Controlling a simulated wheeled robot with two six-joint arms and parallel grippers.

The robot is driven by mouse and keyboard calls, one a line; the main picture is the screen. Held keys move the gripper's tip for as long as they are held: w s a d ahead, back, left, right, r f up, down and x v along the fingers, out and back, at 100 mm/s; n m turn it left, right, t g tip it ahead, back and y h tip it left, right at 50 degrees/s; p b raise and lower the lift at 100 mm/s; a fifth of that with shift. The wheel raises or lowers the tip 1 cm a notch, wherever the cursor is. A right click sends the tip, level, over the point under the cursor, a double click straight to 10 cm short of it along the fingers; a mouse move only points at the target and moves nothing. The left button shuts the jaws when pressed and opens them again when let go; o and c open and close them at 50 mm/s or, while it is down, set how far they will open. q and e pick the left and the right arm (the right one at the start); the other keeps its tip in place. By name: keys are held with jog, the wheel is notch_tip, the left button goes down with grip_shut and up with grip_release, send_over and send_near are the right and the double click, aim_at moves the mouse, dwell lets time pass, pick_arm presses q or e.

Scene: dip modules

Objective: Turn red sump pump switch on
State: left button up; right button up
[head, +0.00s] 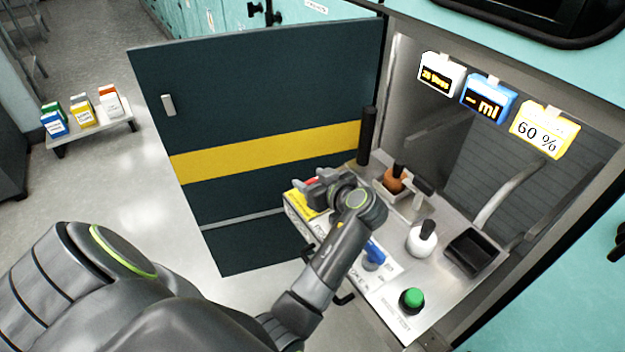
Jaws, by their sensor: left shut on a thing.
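My left gripper (309,190) is over the far left end of the module's panel, above a yellow label (300,208). It is shut on the red switch (312,182), of which only a small red part shows between the grey jaws. The rest of the switch and its base are hidden by the gripper, so I cannot tell its position. A blue switch (374,252) stands on the same panel, nearer to me and right of my forearm. My right gripper is not in view.
A green button (411,298), a white-bodied flask (421,240), an orange flask (394,180) and a black tray (472,251) are on the panel. The dark door (250,130) stands open at left. Three display signs, including a blue one (487,97), hang above.

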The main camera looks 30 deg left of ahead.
aim_at(313, 180)
pick_arm(q)
jog(key=o, duration=1)
notch_tip(313, 180, up, 10)
jog(key=shift+f+p, duration=0.25)
jog(key=shift+p, duration=0.2)
jog(key=shift+r, duration=0.25)
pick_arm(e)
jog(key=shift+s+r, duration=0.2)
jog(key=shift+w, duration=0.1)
